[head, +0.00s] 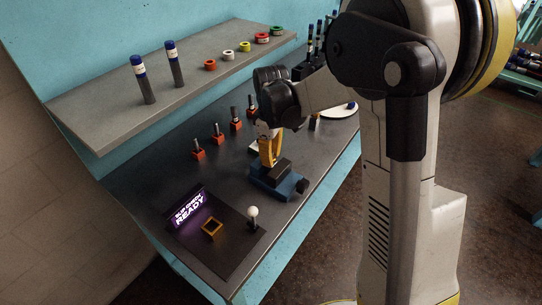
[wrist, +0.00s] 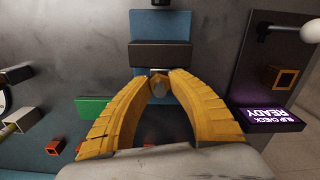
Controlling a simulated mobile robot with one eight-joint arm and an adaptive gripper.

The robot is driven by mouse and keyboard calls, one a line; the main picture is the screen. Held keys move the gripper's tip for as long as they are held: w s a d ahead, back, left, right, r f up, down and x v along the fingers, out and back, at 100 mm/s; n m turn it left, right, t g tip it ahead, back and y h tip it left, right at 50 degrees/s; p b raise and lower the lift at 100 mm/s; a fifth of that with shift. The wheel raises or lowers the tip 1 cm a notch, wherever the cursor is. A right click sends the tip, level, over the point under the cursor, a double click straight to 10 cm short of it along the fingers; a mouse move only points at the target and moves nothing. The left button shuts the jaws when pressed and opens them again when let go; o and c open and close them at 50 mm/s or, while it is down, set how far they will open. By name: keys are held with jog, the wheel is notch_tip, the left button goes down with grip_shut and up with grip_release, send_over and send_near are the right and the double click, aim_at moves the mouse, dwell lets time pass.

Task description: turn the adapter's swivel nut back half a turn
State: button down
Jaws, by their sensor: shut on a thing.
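My gripper (wrist: 159,92) has two curved yellow fingers, and in the wrist view they are closed around a small grey metal nut-like piece (wrist: 158,87), which I take to be the adapter's swivel nut. It sits at the edge of a dark block on a blue vise-like fixture (wrist: 162,24). In the head view the gripper (head: 268,163) reaches down to the blue fixture (head: 282,185) on the dark bench. The fingers hide most of the adapter, so its thread and lower part cannot be made out.
A lit sign reading "READY" (head: 188,210), a square yellow-edged frame (head: 212,228) and a white ball on a post (head: 252,213) stand at the bench's near end. Several orange-based fittings (head: 217,137) stand behind. A shelf (head: 100,112) with tubes and coloured rings overhangs the bench's rear.

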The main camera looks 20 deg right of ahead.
jog(key=shift+n, duration=1.7)
jog(key=c, duration=1.2)
grip_release()
notch_tip(320, 180, up, 12)
jog(key=shift+r, duration=0.1)
